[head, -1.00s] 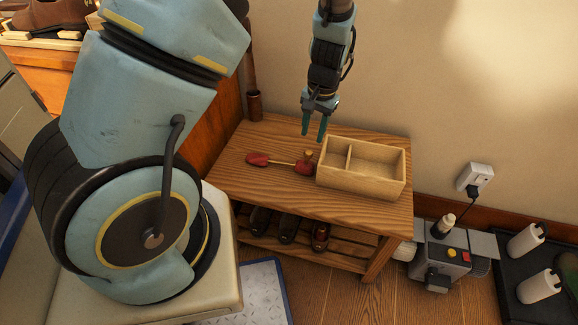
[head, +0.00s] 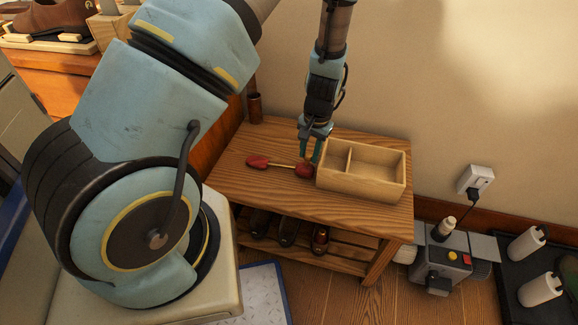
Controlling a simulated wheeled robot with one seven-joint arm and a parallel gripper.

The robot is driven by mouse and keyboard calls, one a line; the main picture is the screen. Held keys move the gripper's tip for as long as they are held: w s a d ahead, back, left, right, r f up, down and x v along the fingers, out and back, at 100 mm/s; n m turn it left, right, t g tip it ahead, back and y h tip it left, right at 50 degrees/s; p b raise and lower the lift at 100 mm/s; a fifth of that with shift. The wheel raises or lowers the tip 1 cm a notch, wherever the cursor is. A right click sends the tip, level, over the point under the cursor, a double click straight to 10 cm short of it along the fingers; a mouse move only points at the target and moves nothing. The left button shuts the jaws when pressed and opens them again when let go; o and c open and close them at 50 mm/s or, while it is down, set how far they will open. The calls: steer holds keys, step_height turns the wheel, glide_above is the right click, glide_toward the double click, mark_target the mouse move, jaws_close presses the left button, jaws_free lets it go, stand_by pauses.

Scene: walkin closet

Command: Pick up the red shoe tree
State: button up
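The red shoe tree (head: 258,162) lies on the wooden bench (head: 232,185), left of a wooden box. It has a red toe piece on the left, a thin light rod, and a red heel piece on the right. My gripper (head: 310,159) points down at the heel piece, with its two green fingers apart. The fingertips are at or just above the heel piece; I cannot tell whether they touch it. The knob on top of the heel is hard to make out between the fingers.
The open two-compartment wooden box (head: 360,187) stands close to the right of the heel piece and my gripper. Dark shoes (head: 288,232) sit on the shelf below. The wall is behind the bench. The bench top's left and front are clear.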

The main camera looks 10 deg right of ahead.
jaws_close()
stand_by(1.2)
